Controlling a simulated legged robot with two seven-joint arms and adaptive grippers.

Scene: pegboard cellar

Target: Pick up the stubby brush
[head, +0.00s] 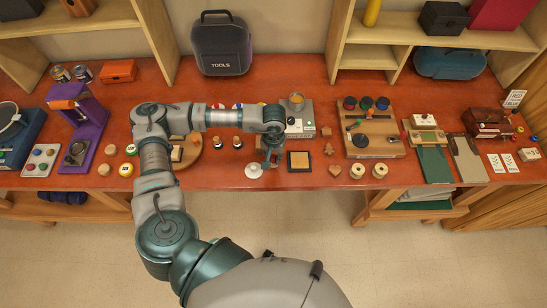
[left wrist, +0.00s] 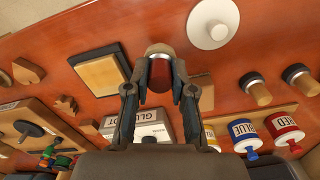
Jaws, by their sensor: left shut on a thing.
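My left gripper (head: 271,161) is low over the front part of the red workbench (head: 325,180). In the left wrist view the gripper (left wrist: 157,84) is shut on a short thing with a pale end and a dark red band, which I take to be the stubby brush (left wrist: 159,72). Its pale end sticks out beyond the fingertips. In the head view the brush is mostly hidden by the fingers. I cannot tell whether it touches the bench. My right gripper is not in view.
A white disc with a knob (head: 254,170) lies left of the gripper, and a dark-framed tan pad (head: 299,160) lies right. A glue pot unit (head: 299,120) stands behind. Two black-topped wooden pieces (left wrist: 255,88) (left wrist: 300,78) and paint jars (left wrist: 285,129) stand close by.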

